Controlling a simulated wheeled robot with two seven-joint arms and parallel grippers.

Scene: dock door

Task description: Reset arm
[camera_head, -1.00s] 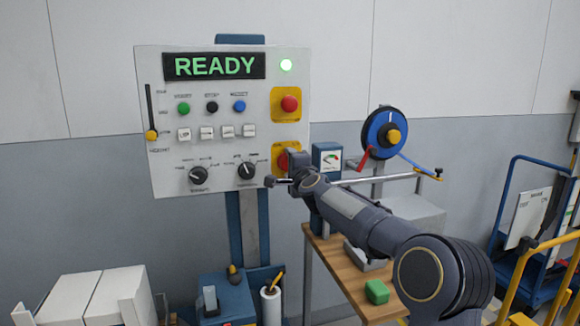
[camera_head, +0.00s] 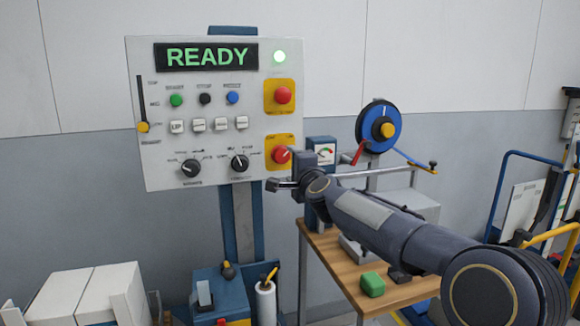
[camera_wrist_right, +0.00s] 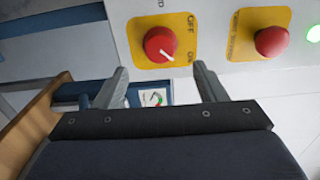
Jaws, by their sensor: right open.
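The control panel (camera_head: 215,140) hangs on a blue post, its display (camera_head: 207,56) reading READY in green beside a lit green lamp (camera_head: 279,57). A red rotary knob (camera_head: 281,155) sits on the lower yellow plate; it also shows in the right wrist view (camera_wrist_right: 160,45), with a white pointer mark and OFF and ON labels. My right gripper (camera_head: 276,184) is just right of and below this knob in the head view. In the right wrist view its fingers (camera_wrist_right: 161,80) are apart and empty, with the knob beyond them. My left gripper is not in view.
A red button (camera_head: 283,95) sits on the upper yellow plate. White boxes (camera_head: 85,295) stand lower left.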

